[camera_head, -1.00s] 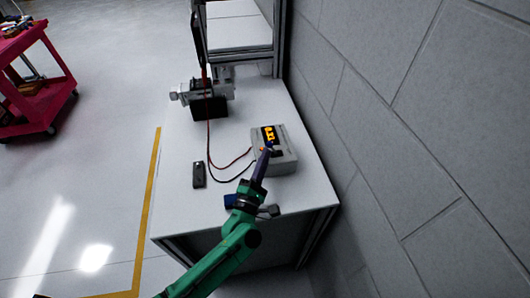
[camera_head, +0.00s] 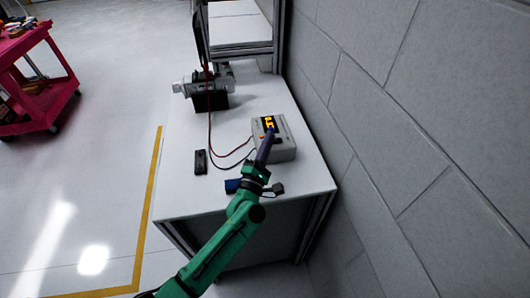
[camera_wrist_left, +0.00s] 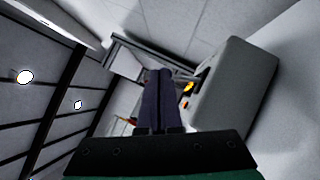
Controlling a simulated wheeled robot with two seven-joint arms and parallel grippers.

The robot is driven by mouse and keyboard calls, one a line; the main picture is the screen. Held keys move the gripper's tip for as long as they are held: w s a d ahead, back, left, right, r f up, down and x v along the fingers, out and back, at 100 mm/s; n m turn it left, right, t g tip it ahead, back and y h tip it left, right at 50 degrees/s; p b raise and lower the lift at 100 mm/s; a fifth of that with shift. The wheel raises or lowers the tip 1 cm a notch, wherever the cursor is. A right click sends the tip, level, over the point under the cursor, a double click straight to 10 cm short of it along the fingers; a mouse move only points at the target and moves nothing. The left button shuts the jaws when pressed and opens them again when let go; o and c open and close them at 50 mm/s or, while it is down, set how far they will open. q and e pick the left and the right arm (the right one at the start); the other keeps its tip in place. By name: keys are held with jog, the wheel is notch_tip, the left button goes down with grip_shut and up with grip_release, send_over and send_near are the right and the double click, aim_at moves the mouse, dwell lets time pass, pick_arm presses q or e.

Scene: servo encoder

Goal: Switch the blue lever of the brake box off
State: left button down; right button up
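A light grey box (camera_head: 287,152) with a lit orange display (camera_head: 268,123) and dark and orange controls on its face sits on the white table. It appears to be the brake box, and it fills the right of centre in the left wrist view (camera_wrist_left: 235,88). No blue lever can be made out; my fingers cover part of the face. My left gripper (camera_head: 270,133) reaches over the box's front in the head view. In the left wrist view its two purple-blue fingers (camera_wrist_left: 158,72) lie together with nothing visible between them. Contact with the box cannot be judged. My right gripper is not in view.
The white table (camera_head: 180,195) stands beside a grey block wall (camera_head: 400,110). Red and black cables run from the box towards a motor-like device (camera_head: 205,92) at the back. A small dark device (camera_head: 201,162) lies left of the box. A pink cart (camera_head: 45,90) stands far left.

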pick_arm(q)
jog(key=shift+w+d+r+b, duration=0.2)
jog(key=shift+d+r, duration=0.1)
jog(key=shift+d, duration=0.3)
jog(key=shift+w+d+r+b, duration=0.15)
jog(key=shift+d+r, duration=0.1)
jog(key=shift+d, duration=0.3)
jog(key=shift+w+d+r, duration=0.1)
jog(key=shift+w+d, duration=0.05)
jog(key=shift+d, duration=0.1)
dwell(0.8)
